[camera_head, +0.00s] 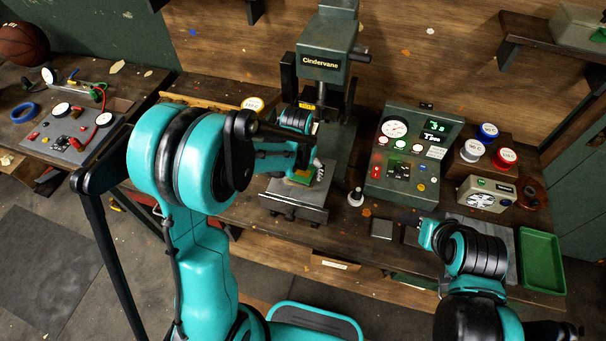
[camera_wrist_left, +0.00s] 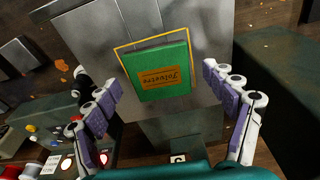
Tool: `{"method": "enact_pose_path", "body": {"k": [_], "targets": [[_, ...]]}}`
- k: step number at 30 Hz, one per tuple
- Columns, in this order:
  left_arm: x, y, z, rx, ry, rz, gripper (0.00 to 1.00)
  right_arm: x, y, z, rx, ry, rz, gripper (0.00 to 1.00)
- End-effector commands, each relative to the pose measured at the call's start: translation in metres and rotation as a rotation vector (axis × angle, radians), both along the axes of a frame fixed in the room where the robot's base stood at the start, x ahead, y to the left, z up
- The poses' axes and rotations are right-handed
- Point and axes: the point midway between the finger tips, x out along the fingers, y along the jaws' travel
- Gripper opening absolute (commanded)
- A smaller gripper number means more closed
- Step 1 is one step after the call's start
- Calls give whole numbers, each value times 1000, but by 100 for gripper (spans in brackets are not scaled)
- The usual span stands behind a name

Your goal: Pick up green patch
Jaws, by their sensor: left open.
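The green patch (camera_wrist_left: 158,72) is a flat green rectangle with an orange label. It lies on the grey metal plate (camera_wrist_left: 205,28) of the press, overlapping a yellow outline. In the head view, part of the patch (camera_head: 301,178) shows below my left gripper (camera_head: 312,164). My left gripper (camera_wrist_left: 161,80) is open and empty, with one finger on each side of the patch and apart from it. The press (camera_head: 322,60), marked Cindervane, stands behind. My right gripper (camera_head: 412,222) is low over the right of the bench; its fingers are too unclear to judge.
A control box (camera_head: 415,155) with a gauge and buttons stands right of the press. Several coloured spools (camera_head: 488,132) sit farther right, and a green tray (camera_head: 541,262) lies at the right edge. A small black-and-white knob (camera_head: 355,197) stands close by the plate.

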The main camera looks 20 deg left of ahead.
Motion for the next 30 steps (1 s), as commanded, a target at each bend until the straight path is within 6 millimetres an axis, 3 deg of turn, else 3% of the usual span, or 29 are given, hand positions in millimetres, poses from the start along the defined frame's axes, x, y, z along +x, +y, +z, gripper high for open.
{"method": "enact_pose_path", "body": {"k": [5,11,12,23,30], "targets": [[0,0,0,0,0,0,84,0,0,1,0,0,0,0],[0,0,1,0,0,0,34,0,0,0,0,0,0,0],[0,0,1,0,0,0,31,0,0,0,0,0,0,0],[0,0,3,0,0,0,31,0,0,1,0,0,0,0],[0,0,31,0,0,0,31,0,0,8,0,0,0,0]]}}
